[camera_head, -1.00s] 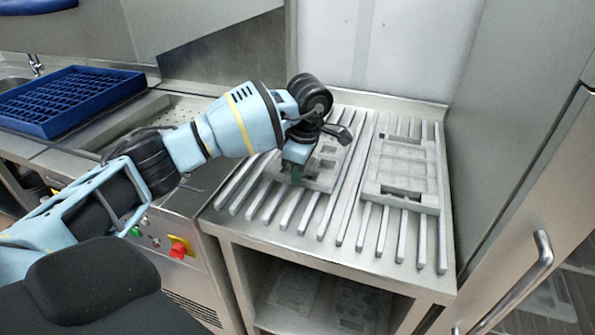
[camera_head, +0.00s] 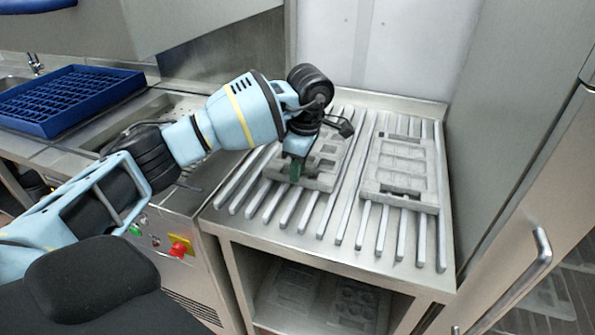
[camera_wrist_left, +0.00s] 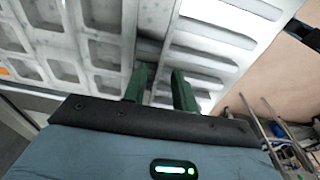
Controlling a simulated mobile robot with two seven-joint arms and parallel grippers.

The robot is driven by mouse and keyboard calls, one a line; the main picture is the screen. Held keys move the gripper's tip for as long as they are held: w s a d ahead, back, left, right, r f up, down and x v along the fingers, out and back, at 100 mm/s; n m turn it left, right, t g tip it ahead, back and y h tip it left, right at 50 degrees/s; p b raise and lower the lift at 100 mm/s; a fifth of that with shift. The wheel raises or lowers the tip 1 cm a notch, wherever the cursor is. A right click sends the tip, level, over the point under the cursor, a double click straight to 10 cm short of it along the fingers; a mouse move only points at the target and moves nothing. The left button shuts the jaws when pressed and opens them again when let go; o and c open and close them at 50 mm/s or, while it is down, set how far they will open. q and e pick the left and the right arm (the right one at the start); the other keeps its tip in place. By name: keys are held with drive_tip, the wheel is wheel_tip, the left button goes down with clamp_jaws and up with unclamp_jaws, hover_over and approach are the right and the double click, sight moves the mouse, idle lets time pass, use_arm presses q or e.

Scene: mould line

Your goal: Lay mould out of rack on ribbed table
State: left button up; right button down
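A grey mould with pockets (camera_head: 325,172) lies on the left part of the ribbed table (camera_head: 235,190). A second grey pocketed mould (camera_head: 403,165) lies on the right part of the ribs. My left gripper (camera_head: 296,170) points down at the near left part of the left mould. In the left wrist view its two green fingers (camera_wrist_left: 160,85) stand apart, close to a pale grey pocketed surface (camera_wrist_left: 90,45). Whether they clamp a wall of the mould is not clear. My right gripper is not in view.
Flat grey moulds (camera_head: 355,302) lie on the shelf under the table. A blue grid crate (camera_head: 65,98) stands on the left counter. A red knob (camera_head: 178,248) juts from the counter front. A tall steel door with a handle (camera_head: 540,250) bounds the right side.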

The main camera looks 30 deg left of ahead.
use_arm(q)
wheel_tip(320, 180, up, 10)
drive_tip(key=d, duration=0.1)
drive_tip(key=shift+d+r, duration=0.2)
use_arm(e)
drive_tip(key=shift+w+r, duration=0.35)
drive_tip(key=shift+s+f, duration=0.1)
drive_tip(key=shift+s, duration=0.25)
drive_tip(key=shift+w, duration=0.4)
use_arm(q)
drive_tip(key=shift+f, duration=0.15)
